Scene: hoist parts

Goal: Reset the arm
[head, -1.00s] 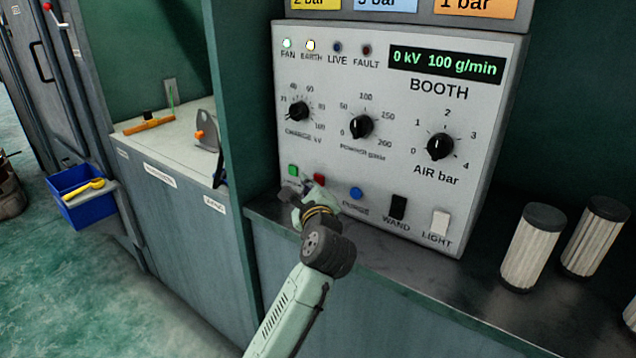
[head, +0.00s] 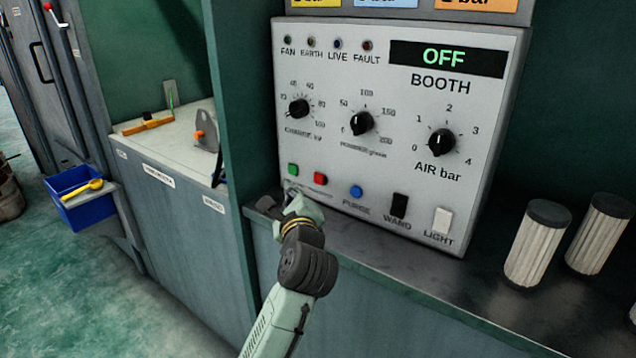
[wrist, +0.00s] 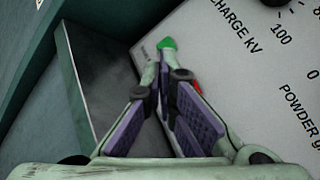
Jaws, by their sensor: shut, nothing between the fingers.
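My gripper (head: 287,196) is at the lower left of the booth control panel (head: 300,240), just below the green button (head: 293,169) and red button (head: 318,178). In the wrist view my gripper (wrist: 163,75) is shut and empty, its purple pads meeting toward the tips. The green button (wrist: 167,43) shows just beyond the tips there, and the red button is mostly hidden behind a finger. The panel display (head: 446,58) reads OFF, and the FAN and EARTH lamps are dark.
A green upright post (head: 232,120) is close at the left.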

